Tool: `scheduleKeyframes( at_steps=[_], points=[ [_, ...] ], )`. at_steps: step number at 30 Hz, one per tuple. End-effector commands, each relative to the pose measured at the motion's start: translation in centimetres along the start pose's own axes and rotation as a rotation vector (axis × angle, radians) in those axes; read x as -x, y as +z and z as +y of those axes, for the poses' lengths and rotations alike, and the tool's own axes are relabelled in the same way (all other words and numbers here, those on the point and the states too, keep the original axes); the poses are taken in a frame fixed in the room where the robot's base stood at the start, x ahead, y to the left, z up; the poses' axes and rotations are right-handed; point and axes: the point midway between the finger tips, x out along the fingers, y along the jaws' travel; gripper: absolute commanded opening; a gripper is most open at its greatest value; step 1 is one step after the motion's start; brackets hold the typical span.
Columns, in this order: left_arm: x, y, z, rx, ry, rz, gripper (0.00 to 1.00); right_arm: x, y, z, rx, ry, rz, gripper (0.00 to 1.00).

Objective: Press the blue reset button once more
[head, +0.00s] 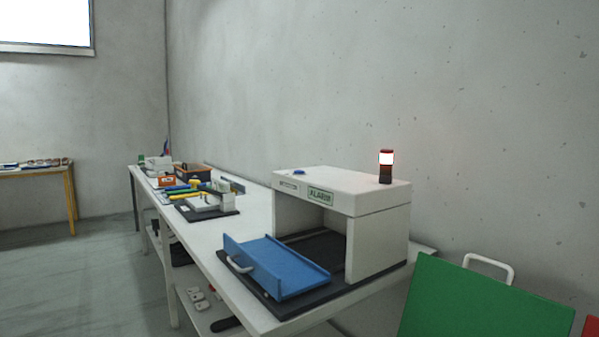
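A blue tray (284,268) with a pale handle lies at the tunnel mouth on a dark base. Neither of my grippers shows in the head view.
The machine stands on the near end of a long white table (232,240). Tools and boxes, including a dark crate (193,172), crowd its far end. A green panel (480,305) with a white handle is at the lower right. Floor is clear on the left.

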Motion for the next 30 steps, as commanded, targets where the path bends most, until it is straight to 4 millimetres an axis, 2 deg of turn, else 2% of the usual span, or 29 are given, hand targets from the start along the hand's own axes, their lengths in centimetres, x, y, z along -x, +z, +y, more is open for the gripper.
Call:
scheduleKeyframes(
  at_steps=[27, 30],
  points=[
    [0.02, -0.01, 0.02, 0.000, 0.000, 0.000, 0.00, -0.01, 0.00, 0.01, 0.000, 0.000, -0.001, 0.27],
    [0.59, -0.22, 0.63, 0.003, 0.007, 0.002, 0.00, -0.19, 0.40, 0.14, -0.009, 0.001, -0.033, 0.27]
  ],
)
